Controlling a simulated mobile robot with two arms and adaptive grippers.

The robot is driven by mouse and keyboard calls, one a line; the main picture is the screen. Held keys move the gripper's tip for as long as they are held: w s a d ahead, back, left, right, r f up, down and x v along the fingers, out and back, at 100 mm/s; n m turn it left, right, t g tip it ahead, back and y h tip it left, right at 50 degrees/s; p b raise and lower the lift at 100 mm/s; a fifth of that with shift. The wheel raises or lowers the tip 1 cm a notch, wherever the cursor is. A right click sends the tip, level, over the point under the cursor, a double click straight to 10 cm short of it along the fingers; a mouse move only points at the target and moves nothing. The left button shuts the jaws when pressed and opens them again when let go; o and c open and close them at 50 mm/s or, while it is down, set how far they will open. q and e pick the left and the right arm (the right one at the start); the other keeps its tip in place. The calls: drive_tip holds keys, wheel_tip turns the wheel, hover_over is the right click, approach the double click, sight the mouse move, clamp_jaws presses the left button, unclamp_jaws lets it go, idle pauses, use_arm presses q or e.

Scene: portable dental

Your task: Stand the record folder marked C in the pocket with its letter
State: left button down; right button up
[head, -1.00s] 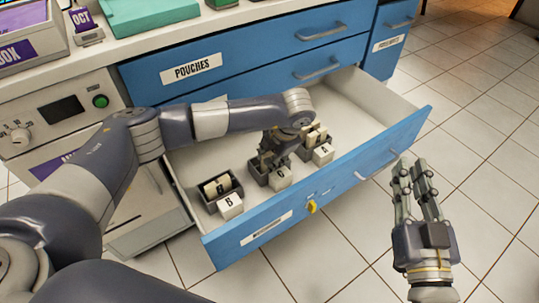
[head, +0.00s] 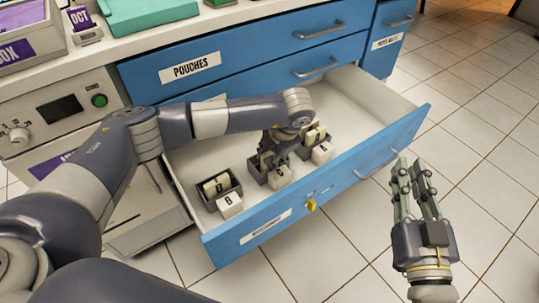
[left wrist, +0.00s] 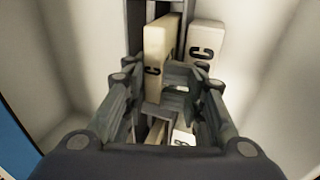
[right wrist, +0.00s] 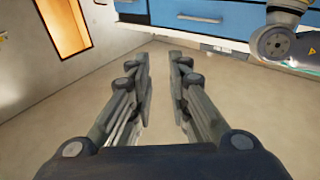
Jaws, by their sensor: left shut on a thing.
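The folder marked C (left wrist: 153,65) is pale and sits between the fingers of my left gripper (left wrist: 160,92). Its far end overlaps the dark pocket (left wrist: 135,35), beside the pale block with the letter C (left wrist: 207,42); I cannot tell how deep it sits. In the head view my left gripper (head: 274,150) points down into the open drawer at the middle pocket, whose pale letter block (head: 280,177) shows in front. The wrist and fingers hide most of the folder there. My right gripper (head: 418,185) is open and empty outside the drawer; it also shows in the right wrist view (right wrist: 160,65).
The pocket marked B (head: 208,203) stands to the left with a folder (head: 216,185) in it. Another pocket with pale folders (head: 313,136) stands to the right. The blue drawer front (head: 340,177) borders them. The drawer's back right is clear.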

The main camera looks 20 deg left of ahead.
drive_tip(key=shift+r, duration=0.15)
use_arm(q)
drive_tip(key=shift+f, duration=0.15)
use_arm(e)
drive_tip(key=shift+s+r, duration=0.1)
drive_tip(key=shift+r, duration=0.1)
drive_tip(key=shift+a+r+t, duration=0.1)
drive_tip(key=shift+r+t, duration=0.15)
drive_tip(key=shift+t, duration=0.05)
use_arm(q)
drive_tip(key=c, duration=1.1)
unclamp_jaws()
drive_tip(key=v, duration=1.2)
